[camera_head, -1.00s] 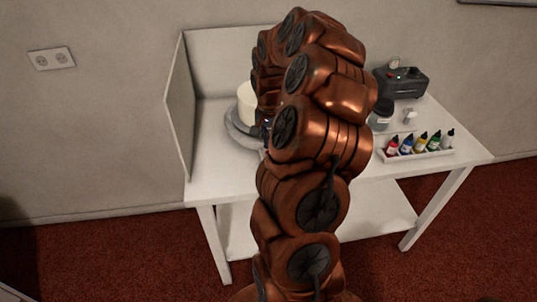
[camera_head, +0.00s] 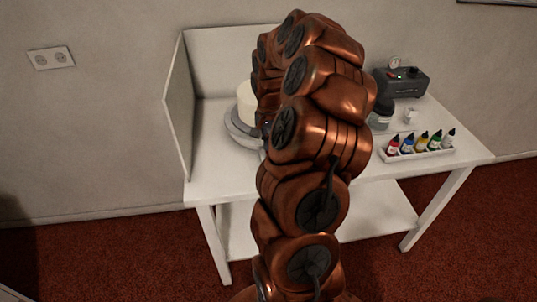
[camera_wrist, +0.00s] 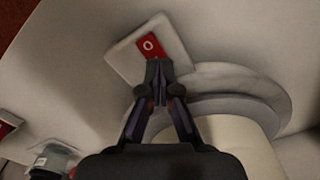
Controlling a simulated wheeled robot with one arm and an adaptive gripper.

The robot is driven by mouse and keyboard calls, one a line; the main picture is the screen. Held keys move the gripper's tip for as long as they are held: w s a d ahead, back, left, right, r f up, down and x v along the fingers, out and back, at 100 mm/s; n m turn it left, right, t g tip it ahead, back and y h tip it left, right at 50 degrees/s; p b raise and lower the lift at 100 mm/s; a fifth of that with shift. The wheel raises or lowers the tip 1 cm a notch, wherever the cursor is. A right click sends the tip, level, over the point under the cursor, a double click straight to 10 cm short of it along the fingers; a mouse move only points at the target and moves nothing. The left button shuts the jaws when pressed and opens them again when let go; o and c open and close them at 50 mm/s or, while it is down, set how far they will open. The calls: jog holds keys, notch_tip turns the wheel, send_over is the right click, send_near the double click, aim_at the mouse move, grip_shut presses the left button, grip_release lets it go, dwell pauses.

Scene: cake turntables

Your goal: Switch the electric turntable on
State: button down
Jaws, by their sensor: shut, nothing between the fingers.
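The electric turntable (camera_head: 240,134) is a grey disc on the white table, partly hidden by my arm. It also shows in the wrist view (camera_wrist: 268,88). A pale cake (camera_head: 246,100) stands on it. In the wrist view, a white switch box (camera_wrist: 123,55) beside the turntable carries a red rocker switch (camera_wrist: 149,46) with a white "O" on its far end. My gripper (camera_wrist: 158,66) is shut and empty, its fingertips over the near end of the rocker. I cannot tell whether they touch it. The head view hides my gripper and the switch behind my arm.
On the table's right side stand a dark box-shaped device (camera_head: 410,82), a jar (camera_head: 380,117) and a tray (camera_head: 420,155) of several colour bottles. White panels (camera_head: 180,105) border the table's left and back. A wall socket (camera_head: 51,58) is at the far left.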

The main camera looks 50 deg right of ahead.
jog(key=shift+f+b, duration=0.45)
jog(key=shift+f, duration=0.2)
dwell(0.4)
jog(key=shift+r, duration=3.5)
